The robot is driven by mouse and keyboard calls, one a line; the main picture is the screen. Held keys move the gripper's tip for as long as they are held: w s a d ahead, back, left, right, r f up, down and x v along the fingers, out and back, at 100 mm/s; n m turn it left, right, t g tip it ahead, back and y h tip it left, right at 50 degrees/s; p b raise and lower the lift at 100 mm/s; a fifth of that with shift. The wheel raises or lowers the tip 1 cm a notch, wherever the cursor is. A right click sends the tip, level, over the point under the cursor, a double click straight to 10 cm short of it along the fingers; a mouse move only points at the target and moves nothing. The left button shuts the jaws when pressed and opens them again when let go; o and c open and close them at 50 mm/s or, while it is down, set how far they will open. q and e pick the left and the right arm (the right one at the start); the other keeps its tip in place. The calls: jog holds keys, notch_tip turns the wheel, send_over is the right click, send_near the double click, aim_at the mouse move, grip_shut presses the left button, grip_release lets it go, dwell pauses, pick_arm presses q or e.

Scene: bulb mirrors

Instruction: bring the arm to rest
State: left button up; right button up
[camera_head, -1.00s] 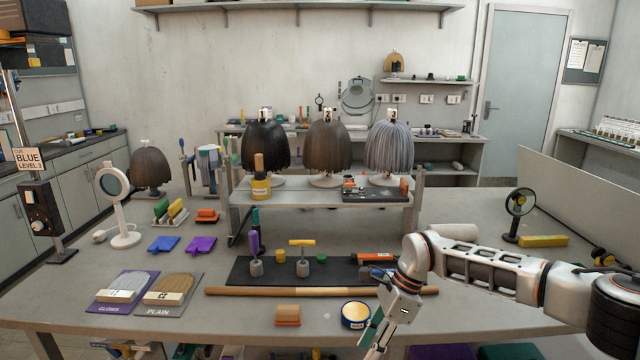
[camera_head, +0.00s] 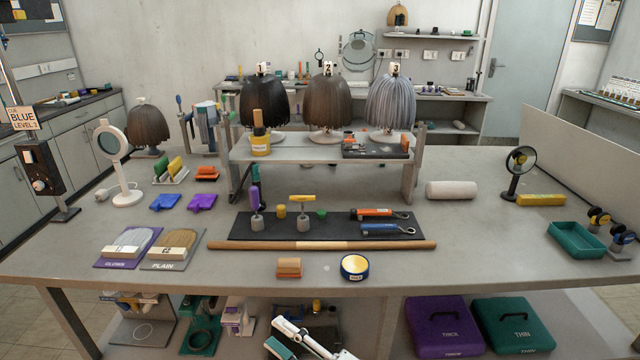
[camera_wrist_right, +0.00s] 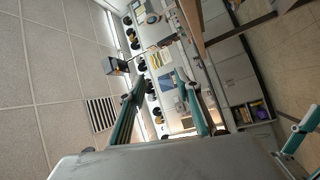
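My right gripper (camera_head: 282,334) shows at the bottom edge of the head view, low in front of the table, with its white links and green finger pads partly cut off by the frame. In the right wrist view its two green fingers (camera_wrist_right: 160,88) stand apart with nothing between them. The room behind appears tilted there. A green and white part (camera_wrist_right: 302,132) at the right edge of the wrist view looks like a finger of my other gripper; its opening cannot be made out. My left arm does not show in the head view.
The grey table (camera_head: 480,255) fills the middle, with a wooden rod (camera_head: 320,245), an orange-brown block (camera_head: 289,267) and a round tin (camera_head: 355,267) near its front. A purple case (camera_head: 437,325) and a green case (camera_head: 511,323) lie on the lower shelf, right of my gripper.

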jog(key=s+d+f+m+t+h, duration=0.35)
jog(key=d+f+m+h, duration=0.55)
jog(key=d+f+m, duration=0.45)
jog(key=s+d+f+m+g+h, duration=0.4)
jog(key=s+d+f+m, duration=0.4)
jog(key=s+d, duration=0.4)
jog(key=shift+s+d+f+h+p, duration=0.35)
jog(key=shift+d+h, duration=0.15)
jog(key=shift+d, duration=0.55)
